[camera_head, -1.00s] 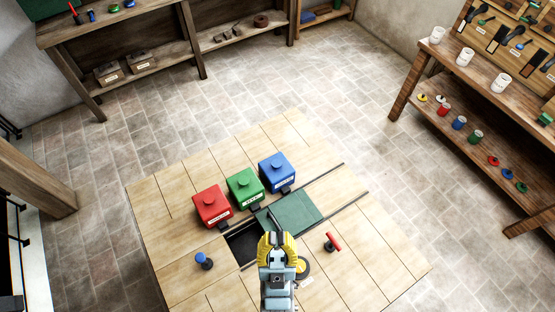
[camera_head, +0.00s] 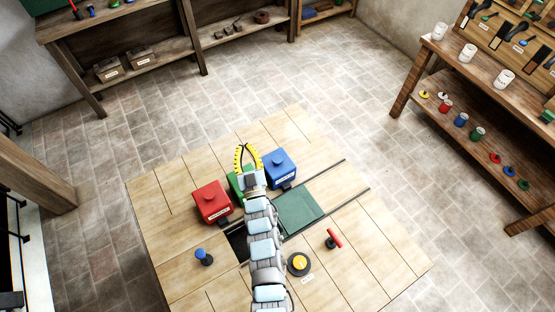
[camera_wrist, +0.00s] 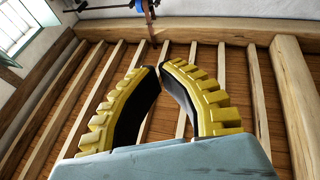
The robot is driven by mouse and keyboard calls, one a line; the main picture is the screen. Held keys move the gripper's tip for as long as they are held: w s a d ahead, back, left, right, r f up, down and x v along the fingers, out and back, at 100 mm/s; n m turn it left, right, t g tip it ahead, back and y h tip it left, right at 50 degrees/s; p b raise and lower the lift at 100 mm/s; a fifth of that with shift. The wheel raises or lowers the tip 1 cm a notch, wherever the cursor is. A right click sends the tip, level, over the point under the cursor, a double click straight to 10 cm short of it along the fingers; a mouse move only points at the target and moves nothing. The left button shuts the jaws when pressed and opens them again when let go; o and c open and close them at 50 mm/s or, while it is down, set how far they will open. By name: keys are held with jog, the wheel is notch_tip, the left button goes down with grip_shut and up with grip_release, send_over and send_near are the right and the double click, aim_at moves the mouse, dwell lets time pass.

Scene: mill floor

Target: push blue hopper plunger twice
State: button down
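The blue hopper (camera_head: 282,176) stands at the right end of a row of three hoppers on the wooden table (camera_head: 330,260). Its round blue plunger (camera_head: 279,156) sticks up from its top. My gripper (camera_head: 246,145), with yellow ribbed fingers, is up in front of the row, just left of the blue hopper in the head view and apart from its plunger. It covers most of the green hopper (camera_head: 233,184). In the wrist view my gripper (camera_wrist: 160,67) has its fingertips together, with nothing between them. That view faces wooden ceiling beams; no hopper shows there.
The red hopper (camera_head: 211,203) stands left of the green one. A green sliding plate (camera_head: 299,209) lies right of a dark opening (camera_head: 237,243). A blue-topped knob (camera_head: 202,256), a yellow-and-black button (camera_head: 298,263) and a red T-handle (camera_head: 334,239) stand nearer the front.

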jog(key=w+a+f+g+h, duration=0.1)
jog(key=w+f+g+h, duration=0.1)
jog(key=w+f+g, duration=0.5)
jog(key=m+g+h+b, duration=0.2)
jog(key=m+g+h, duration=0.2)
jog(key=g+h, duration=0.5)
send_over(280, 159)
jog(key=shift+t+h, duration=0.5)
jog(key=shift+h, duration=0.2)
notch_tip(280, 159, down, 5)
jog(key=shift+w, duration=0.1)
jog(key=shift+a+f, duration=0.1)
jog(key=shift+f, duration=0.05)
notch_tip(280, 159, down, 7)
jog(key=b, duration=0.5)
jog(key=shift+b, duration=0.4)
jog(key=shift+f+b, duration=0.75)
jog(key=shift+b, duration=0.15)
jog(key=shift+f, duration=0.15)
jog(key=shift+f+b, duration=0.3)
jog(key=shift+b, duration=0.3)
